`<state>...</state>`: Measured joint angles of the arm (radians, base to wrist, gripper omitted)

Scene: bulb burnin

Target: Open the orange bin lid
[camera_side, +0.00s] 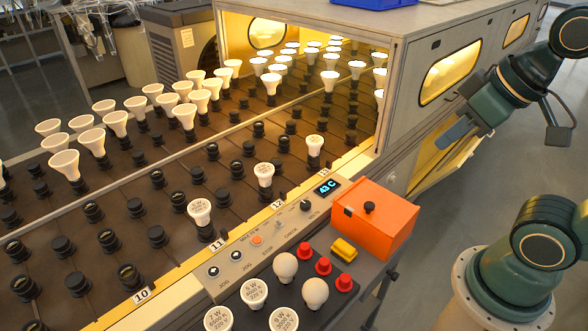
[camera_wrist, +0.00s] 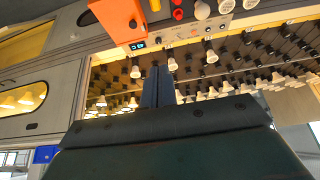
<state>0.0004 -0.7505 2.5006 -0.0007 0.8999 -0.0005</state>
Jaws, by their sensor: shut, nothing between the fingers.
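The orange bin (camera_side: 385,238) stands at the right end of the control panel, and its lid (camera_side: 378,203) is down over it. A black knob (camera_side: 369,207) sits on top of the lid. In the wrist view the bin (camera_wrist: 118,18) is at the top, left of centre, partly cut off by the frame edge. My gripper (camera_side: 447,140) is to the upper right of the bin in the side view, in the air and apart from it. In the wrist view the fingers of my gripper (camera_wrist: 157,75) are together with nothing between them.
Next to the bin are a yellow block (camera_side: 344,249), red knobs (camera_side: 323,266) and white bulbs (camera_side: 286,267). The control panel (camera_side: 262,240) borders the conveyor with sockets and bulbs. A grey oven housing (camera_side: 425,45) with lit windows rises behind the bin, near my gripper.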

